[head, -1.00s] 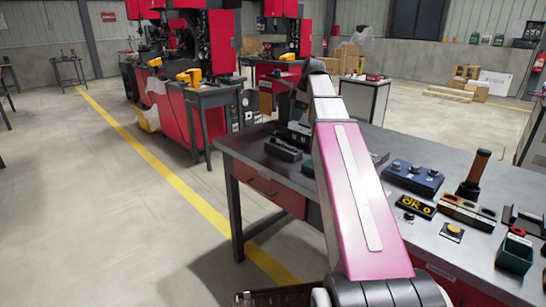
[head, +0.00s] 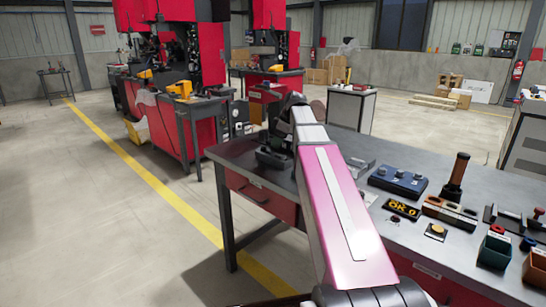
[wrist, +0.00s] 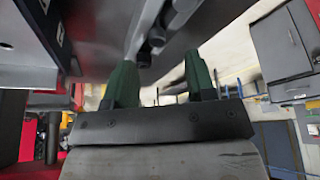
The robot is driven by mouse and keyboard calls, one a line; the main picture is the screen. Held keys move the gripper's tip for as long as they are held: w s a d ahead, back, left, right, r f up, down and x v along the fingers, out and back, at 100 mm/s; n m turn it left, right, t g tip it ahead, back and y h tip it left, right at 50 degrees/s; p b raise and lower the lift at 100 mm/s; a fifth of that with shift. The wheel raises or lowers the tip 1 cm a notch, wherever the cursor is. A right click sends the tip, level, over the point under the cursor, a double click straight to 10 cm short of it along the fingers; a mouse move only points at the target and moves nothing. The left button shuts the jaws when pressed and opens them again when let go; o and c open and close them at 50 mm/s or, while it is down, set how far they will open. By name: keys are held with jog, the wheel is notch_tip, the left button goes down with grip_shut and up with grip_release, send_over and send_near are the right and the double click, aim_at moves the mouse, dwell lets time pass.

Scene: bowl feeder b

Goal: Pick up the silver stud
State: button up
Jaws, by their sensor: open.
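In the wrist view my gripper (wrist: 160,82) has its two green fingers apart with nothing between them. In the head view my pink and white arm reaches over the grey workbench (head: 460,264) toward its far left corner, and the arm hides the fingertips. I cannot make out the silver stud for certain in either view. A blue block (head: 398,181) with several small silver-topped knobs stands on the bench, right of my arm.
Floor left of the bench is clear.

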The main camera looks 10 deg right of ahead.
aim_at(273, 152)
jog(key=shift+d+x, duration=0.2)
jog(key=shift+x, duration=1.75)
grip_shut()
